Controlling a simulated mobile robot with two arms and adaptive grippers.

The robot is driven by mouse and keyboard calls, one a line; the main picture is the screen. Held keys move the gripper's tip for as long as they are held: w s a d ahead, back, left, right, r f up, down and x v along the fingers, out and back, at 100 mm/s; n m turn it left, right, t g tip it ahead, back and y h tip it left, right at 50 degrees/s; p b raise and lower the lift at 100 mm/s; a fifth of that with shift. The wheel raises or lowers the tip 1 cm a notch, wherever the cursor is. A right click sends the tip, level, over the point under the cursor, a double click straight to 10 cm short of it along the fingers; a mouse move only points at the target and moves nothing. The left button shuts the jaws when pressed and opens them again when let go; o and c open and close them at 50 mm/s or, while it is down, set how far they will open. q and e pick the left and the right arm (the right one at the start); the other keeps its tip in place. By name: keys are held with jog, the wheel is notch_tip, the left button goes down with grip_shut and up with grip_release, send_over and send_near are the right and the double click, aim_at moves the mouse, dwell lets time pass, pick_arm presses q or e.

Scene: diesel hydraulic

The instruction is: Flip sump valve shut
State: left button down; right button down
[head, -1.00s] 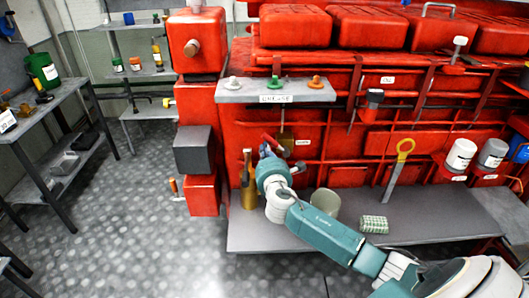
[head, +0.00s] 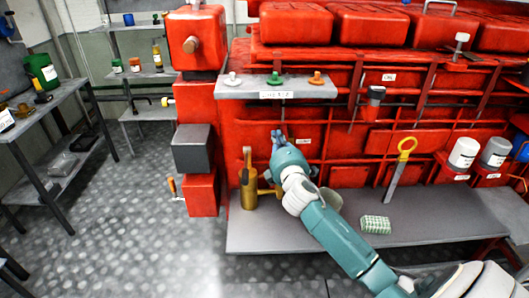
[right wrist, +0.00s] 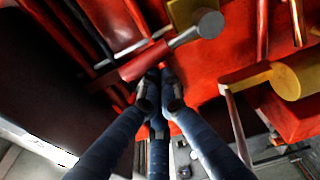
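In the right wrist view, a lever with a red grip (right wrist: 144,63) and a grey metal shaft ending in a round hub (right wrist: 210,24) sits beside a brass-yellow body (right wrist: 185,10); this looks like the sump valve. My right gripper (right wrist: 158,80) has its blue fingers drawn together, with the tips right at the red grip. I cannot tell whether they touch it. In the head view my right gripper (head: 279,136) is in front of the red engine block (head: 350,174), below the grey ledge, and hides the valve. My left gripper is out of view.
A brass can (head: 249,190) stands on the grey lower shelf (head: 420,215), close left of my right arm. A yellow-ringed dipstick (head: 404,150), a green-checked cloth (head: 375,223) and white canisters (head: 462,154) are to the right. The ledge (head: 275,88) above holds small knobs.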

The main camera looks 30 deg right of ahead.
jog(key=shift+s+d+r+m, duration=0.15)
jog(key=shift+d+m, duration=0.15)
jog(key=shift+m, duration=0.2)
dwell(0.4)
